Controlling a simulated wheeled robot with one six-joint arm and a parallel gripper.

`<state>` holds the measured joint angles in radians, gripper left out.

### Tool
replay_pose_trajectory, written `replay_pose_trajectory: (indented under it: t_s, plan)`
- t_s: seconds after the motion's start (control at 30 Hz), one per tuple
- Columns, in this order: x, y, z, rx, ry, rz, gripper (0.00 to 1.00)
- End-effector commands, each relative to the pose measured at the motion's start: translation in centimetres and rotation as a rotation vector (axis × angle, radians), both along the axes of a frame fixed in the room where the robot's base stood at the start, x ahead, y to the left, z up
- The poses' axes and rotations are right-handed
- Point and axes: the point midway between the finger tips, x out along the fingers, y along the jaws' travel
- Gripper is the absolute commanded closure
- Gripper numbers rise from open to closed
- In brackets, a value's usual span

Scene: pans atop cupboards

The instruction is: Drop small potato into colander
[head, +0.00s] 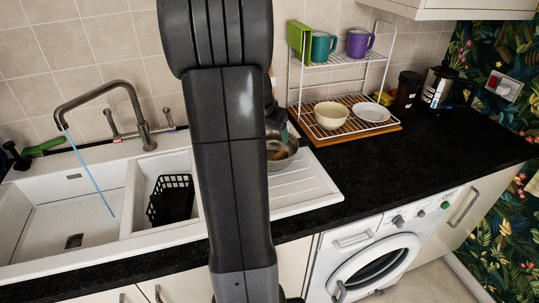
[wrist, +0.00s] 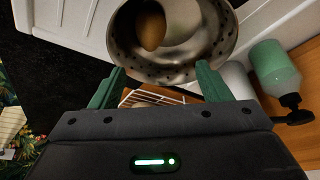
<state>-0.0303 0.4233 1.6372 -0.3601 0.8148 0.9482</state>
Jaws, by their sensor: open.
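The metal colander (wrist: 185,62) is at the top of the wrist view, cut off by the frame edge. In the head view the colander (head: 287,161) stands on the white drainboard, partly hidden by my arm. The brown potato (wrist: 151,25) shows within the colander's outline in the wrist view and seems to lie inside it, apart from my fingers. My gripper (wrist: 160,70) is open, its two green fingers spread and empty by the colander's rim. In the head view my arm hides most of the gripper.
A white wire rack (head: 334,60) with mugs, a cream bowl (head: 331,115) and a plate (head: 371,112) stands right of the colander. A green bottle (wrist: 273,68) is right of my gripper. A tap (head: 130,110) and black basket (head: 171,200) are left. The right counter has free room.

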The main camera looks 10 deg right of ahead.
Motion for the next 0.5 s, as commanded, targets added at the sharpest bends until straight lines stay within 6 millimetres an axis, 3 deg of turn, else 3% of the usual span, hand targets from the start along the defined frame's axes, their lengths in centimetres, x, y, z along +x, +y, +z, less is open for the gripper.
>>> replay_pose_trajectory:
  t_s: [0.2, 0.5]
  plan:
    - [-1.4, 1.3, 4.7, 0.001, -0.006, 0.002, 0.29]
    - [-2.6, 2.2, 8.2, 0.0, 0.0, 0.001, 0.29]
